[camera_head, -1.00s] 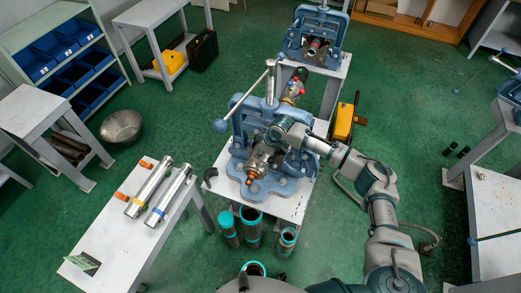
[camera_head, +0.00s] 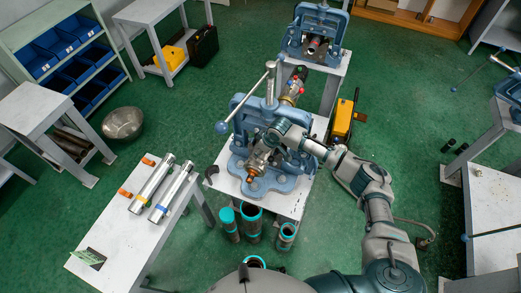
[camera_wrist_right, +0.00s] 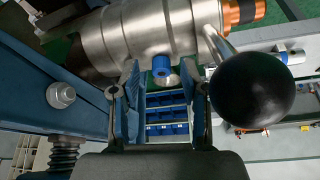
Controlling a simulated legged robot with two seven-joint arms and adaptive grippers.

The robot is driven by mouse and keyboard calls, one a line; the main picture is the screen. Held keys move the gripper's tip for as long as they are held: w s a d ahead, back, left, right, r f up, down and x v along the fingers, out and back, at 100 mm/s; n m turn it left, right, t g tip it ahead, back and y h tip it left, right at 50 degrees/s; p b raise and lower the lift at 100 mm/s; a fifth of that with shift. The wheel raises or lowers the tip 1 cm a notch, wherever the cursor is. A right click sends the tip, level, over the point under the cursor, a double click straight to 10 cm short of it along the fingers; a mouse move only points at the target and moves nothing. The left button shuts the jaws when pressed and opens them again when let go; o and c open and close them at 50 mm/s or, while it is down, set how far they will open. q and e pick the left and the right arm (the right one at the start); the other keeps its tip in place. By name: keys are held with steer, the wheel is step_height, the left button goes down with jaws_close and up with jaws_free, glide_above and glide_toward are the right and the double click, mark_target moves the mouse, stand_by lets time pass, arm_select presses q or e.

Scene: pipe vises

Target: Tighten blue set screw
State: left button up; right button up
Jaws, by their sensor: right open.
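The blue set screw (camera_wrist_right: 161,66) shows in the right wrist view, sticking out of the side of a silver metal pipe fitting (camera_wrist_right: 150,30). My right gripper (camera_wrist_right: 160,80) is open, with one finger on each side of the screw; I cannot tell whether either finger touches it. In the head view my right arm reaches in from the lower right, and its wrist is over the silver fitting (camera_head: 259,158) in the near blue vise (camera_head: 240,140). The arm hides the screw there. My left gripper is not in view.
A black ball (camera_wrist_right: 252,88) on a metal handle is close to the right finger in the wrist view. The vise's blue frame (camera_wrist_right: 60,85) is to the left. A table with two silver pipes (camera_head: 152,184) stands at left, and teal-rimmed pipes (camera_head: 251,220) stand below the vise.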

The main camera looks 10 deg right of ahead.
steer(key=v, duration=1.1)
steer(key=shift+r, duration=0.35)
steer(key=shift+d, duration=0.15)
steer(key=shift+s+f, duration=0.1)
steer(key=shift+s, duration=0.05)
